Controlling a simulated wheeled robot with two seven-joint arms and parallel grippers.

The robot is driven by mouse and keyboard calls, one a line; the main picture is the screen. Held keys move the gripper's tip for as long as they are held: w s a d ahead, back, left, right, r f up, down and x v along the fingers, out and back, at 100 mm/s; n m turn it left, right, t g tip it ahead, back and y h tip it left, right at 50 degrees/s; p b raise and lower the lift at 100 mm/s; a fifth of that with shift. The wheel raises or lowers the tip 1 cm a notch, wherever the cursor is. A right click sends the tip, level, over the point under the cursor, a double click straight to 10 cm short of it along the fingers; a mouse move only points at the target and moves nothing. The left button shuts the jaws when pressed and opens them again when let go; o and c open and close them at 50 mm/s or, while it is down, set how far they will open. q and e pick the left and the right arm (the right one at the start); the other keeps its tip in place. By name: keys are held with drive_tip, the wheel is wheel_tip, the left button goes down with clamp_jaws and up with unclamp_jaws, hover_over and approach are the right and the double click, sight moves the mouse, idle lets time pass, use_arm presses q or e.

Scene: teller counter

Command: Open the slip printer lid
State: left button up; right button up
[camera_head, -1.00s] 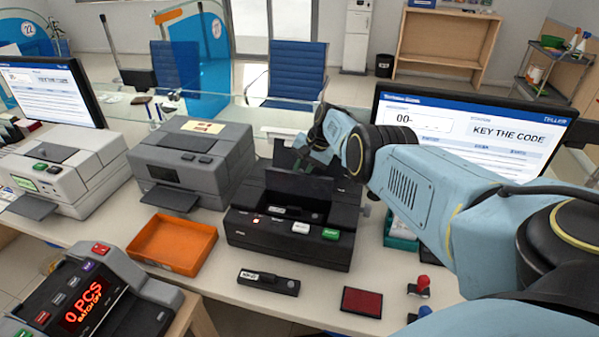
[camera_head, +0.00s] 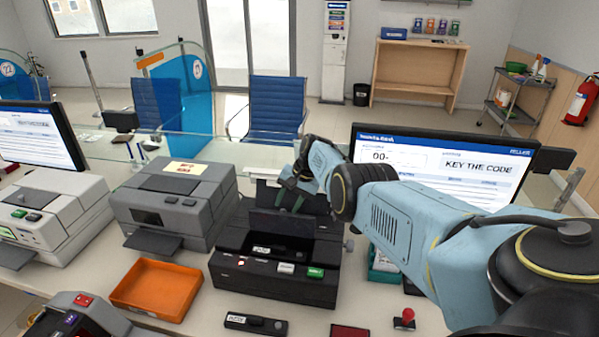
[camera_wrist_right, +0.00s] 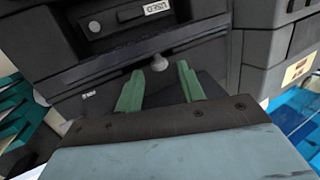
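The slip printer (camera_head: 272,285) is the black machine in the middle of the counter. Its lid, a dark panel (camera_head: 280,223), stands raised at the back of the open bay. A dark cartridge (camera_head: 268,249) with a white label lies in the bay; in the right wrist view its label reads "USED" (camera_wrist_right: 157,8). My right gripper (camera_head: 293,193) is behind the raised panel. In the wrist view its two green fingers (camera_wrist_right: 160,88) are apart, with a round grey knob (camera_wrist_right: 159,64) just beyond and between their tips. Contact cannot be told. My left gripper is not in view.
A grey printer (camera_head: 178,205) and an orange tray (camera_head: 155,288) stand to the left. Another dark cartridge (camera_head: 255,323), a red pad (camera_head: 350,331) and a red-handled stamp (camera_head: 404,319) lie in front. A monitor (camera_head: 445,165) stands behind my right arm.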

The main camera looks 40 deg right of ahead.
drive_tip(key=p+v, duration=0.4)
drive_tip(key=v, duration=0.5)
drive_tip(key=shift+r, duration=0.25)
drive_tip(key=shift+s, duration=0.1)
